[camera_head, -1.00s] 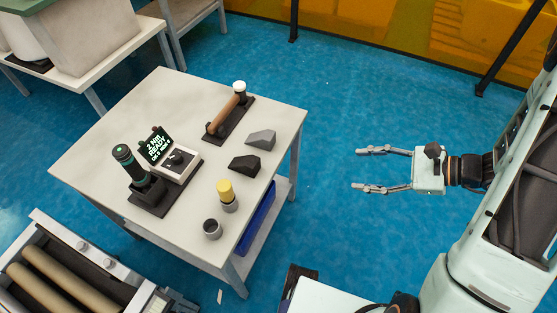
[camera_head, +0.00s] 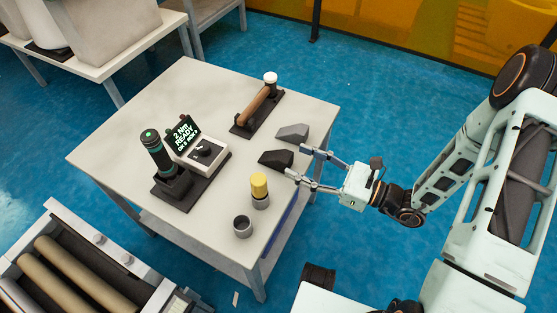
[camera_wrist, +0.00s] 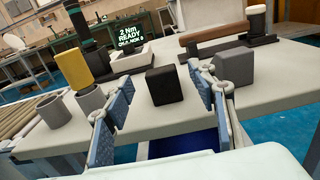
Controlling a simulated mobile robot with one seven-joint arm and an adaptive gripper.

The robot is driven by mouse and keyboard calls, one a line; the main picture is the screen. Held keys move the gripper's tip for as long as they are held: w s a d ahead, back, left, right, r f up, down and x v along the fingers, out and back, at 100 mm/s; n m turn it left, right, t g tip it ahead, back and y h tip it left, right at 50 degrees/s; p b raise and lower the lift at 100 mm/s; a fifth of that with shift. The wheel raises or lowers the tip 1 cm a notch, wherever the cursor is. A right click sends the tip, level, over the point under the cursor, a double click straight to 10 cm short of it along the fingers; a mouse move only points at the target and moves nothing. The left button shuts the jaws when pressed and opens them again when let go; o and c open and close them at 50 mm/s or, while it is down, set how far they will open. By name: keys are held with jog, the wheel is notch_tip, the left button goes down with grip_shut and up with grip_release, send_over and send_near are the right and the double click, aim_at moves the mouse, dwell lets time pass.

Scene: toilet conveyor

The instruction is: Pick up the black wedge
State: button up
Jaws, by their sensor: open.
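The black wedge (camera_head: 276,158) lies on the white table (camera_head: 222,103) near its right edge. In the wrist view the black wedge (camera_wrist: 164,86) shows beyond my fingertips, between the two fingers. A grey wedge (camera_head: 292,133) lies just behind it, and in the wrist view the grey wedge (camera_wrist: 233,69) is to its right. My gripper (camera_head: 296,163) is open and empty at the table's right edge, its fingers pointing at the black wedge. The wedge looks still short of the grip; exact clearance is hard to tell.
A yellow-topped cylinder (camera_head: 259,188) and a grey cup (camera_head: 242,227) stand at the front of the table. A screwdriver station with a screen (camera_head: 185,137) is left, and a brown-handled tool (camera_head: 257,104) lies at the back. A roller conveyor (camera_head: 70,268) is at lower left.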

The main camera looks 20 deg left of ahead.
aim_at(291, 159)
jog(key=shift+w+a+f+b, duration=0.15)
jog(key=shift+a+b, duration=0.25)
jog(key=shift+a, duration=1)
jog(key=shift+w+a+f+b, duration=0.1)
jog(key=shift+a+b, duration=0.3)
jog(key=shift+a, duration=0.95)
jog(key=shift+c, duration=0.4)
jog(key=c, duration=1.3)
